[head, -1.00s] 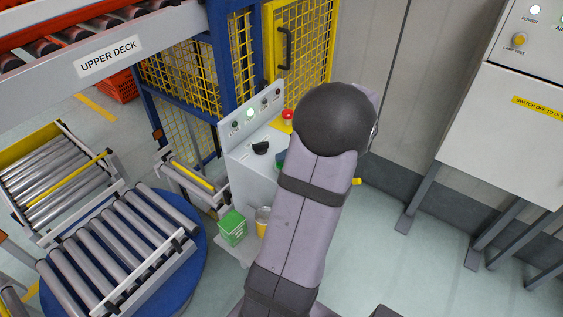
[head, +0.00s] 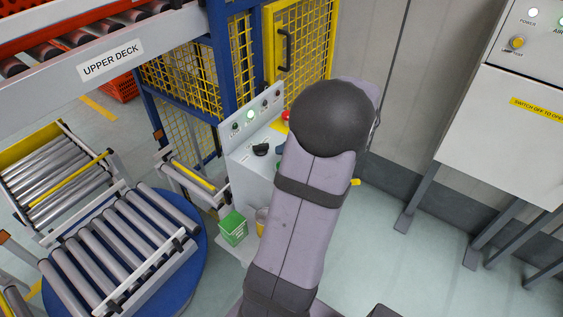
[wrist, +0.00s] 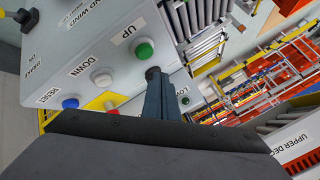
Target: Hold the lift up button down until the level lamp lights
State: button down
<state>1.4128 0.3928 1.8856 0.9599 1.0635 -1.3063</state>
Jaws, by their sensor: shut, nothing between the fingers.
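The control console (head: 240,163) stands beside the yellow cage, partly hidden by my arm. In the wrist view, the green button (wrist: 144,50) marked UP sits on the grey panel (wrist: 90,45), beside a white DOWN button (wrist: 103,79) and a blue RESET button (wrist: 70,103). My gripper (wrist: 153,74) is shut and empty, its tip close beside the green button; I cannot tell whether they touch. The console's upright back carries a row of lamps; one lamp (head: 250,114) glows pale green. Their labels are too small to read.
A red emergency button (head: 286,115) sits at the console's far right end. A roller turntable (head: 130,235) lies left. A white cabinet (head: 505,140) stands right, with clear floor between.

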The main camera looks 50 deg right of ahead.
jog(key=shift+r+p, duration=0.45)
jog(key=shift+r, duration=0.9)
jog(key=shift+a, duration=0.1)
jog(key=w+a+f+n+g+y, duration=0.1)
jog(key=w+a+f+g, duration=0.15)
jog(key=a, duration=0.65)
jog(key=w+a+f+n+g+y, duration=0.1)
jog(key=w+a+f+g+y, duration=0.15)
jog(key=a, duration=0.65)
jog(key=s+a+f+n+g+h, duration=0.2)
jog(key=s+a+n, duration=0.15)
jog(key=a, duration=0.65)
jog(key=s+a+f+n+g+h, duration=0.2)
jog(key=s+a+h, duration=0.15)
jog(key=a, duration=0.65)
notch_tip(320, 180, down, 44)
jog(key=y+b, duration=0.1)
jog(key=b, duration=4.3)
jog(key=shift+d+r, duration=0.2)
jog(key=shift+d, duration=0.05)
jog(key=shift+s, duration=0.1)
